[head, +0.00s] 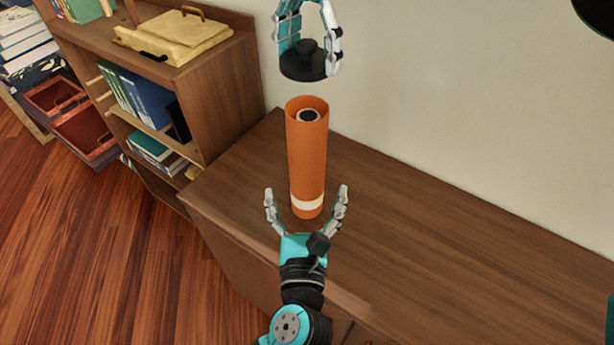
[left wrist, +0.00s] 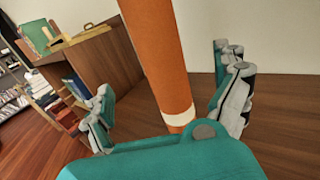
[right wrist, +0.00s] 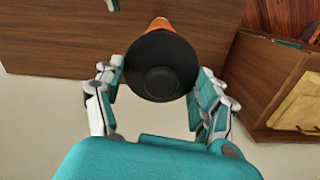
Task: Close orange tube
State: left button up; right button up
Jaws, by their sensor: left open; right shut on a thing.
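The orange tube (head: 307,160) stands upright on the wooden cabinet top, with a white band near its base. Its top is open, and a dark-centred rolled item (head: 308,116) shows inside. My left gripper (head: 307,194) is open, its fingers on either side of the tube's lower part; the tube also shows between them in the left wrist view (left wrist: 160,60). My right gripper (head: 310,62) is shut on a black round lid (head: 303,66) and holds it above the tube, apart from its rim. The lid (right wrist: 161,68) hides most of the tube in the right wrist view.
The cabinet top (head: 440,240) is clear to the right of the tube. A wooden bookshelf (head: 225,90) with books and a yellow case (head: 175,38) on top stands at the left. A pale wall (head: 450,90) is close behind.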

aim_at(307, 149)
pick_arm(q)
jog(key=w, duration=1.2)
jog(key=shift+d, duration=0.15)
pick_arm(e)
jog(key=shift+w, duration=0.1)
pick_arm(q)
jog(key=c, duration=1.8)
jog(key=shift+o, duration=0.2)
pick_arm(e)
jog(key=shift+f, duration=2.5)
